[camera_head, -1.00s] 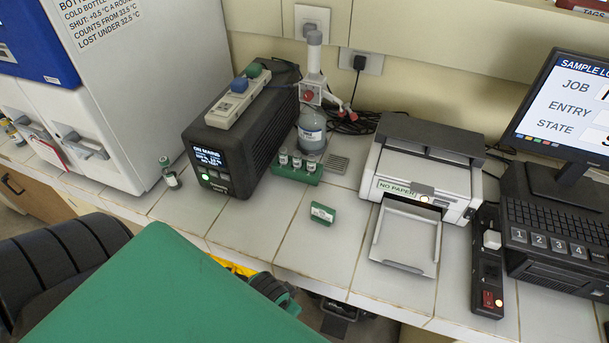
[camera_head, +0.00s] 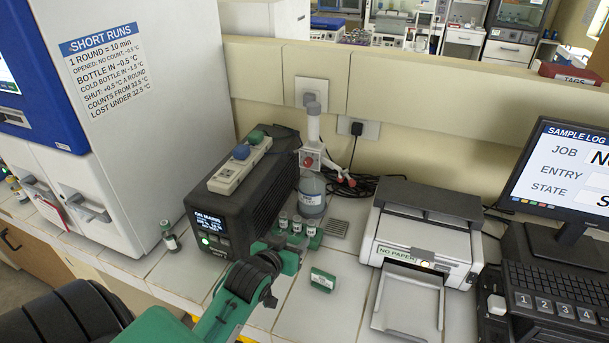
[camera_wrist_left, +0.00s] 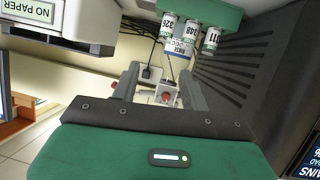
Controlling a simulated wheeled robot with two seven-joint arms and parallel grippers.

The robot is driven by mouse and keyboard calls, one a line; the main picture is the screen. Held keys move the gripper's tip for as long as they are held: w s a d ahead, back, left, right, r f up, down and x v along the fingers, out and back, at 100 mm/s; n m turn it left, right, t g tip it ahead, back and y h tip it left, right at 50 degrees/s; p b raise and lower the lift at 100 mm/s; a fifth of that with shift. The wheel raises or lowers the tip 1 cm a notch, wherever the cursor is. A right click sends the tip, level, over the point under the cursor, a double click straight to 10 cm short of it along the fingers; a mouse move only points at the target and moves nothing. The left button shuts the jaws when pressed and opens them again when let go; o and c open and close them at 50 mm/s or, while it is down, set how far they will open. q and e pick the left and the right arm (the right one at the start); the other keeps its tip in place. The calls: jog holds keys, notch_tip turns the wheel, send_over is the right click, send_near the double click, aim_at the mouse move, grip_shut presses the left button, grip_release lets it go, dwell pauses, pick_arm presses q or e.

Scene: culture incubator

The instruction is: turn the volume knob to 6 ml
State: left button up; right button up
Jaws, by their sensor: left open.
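The bottle-top dispenser (camera_head: 313,130) stands on a clear bottle (camera_head: 312,192) behind the green vial rack. Its red knob (camera_head: 308,162) faces forward; its setting is too small to read. In the left wrist view, which is upside down, the red knob (camera_wrist_left: 166,96) shows between the two fingers, farther off. My left gripper (camera_head: 284,243) is open and empty, in front of the rack and beside the black power box, apart from the knob. My right gripper is out of view.
The vial rack (camera_head: 291,238) with several vials stands between gripper and bottle. The black power box (camera_head: 250,200) is close on the left. The printer (camera_head: 427,235) stands farther right.

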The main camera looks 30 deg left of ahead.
pick_arm(q)
jog(key=w+a+r+n+t+y, duration=0.2)
jog(key=w+a+r+t, duration=0.3)
jog(key=r, duration=0.3)
jog(key=p, duration=0.4)
send_near(307, 165)
jog(key=shift+g, duration=0.4)
jog(key=x, duration=0.4)
jog(key=r+x, duration=0.1)
jog(key=x, duration=0.2)
jog(key=shift+w+a+f, duration=0.15)
jog(key=shift+w, duration=0.5)
jog(key=c, duration=1)
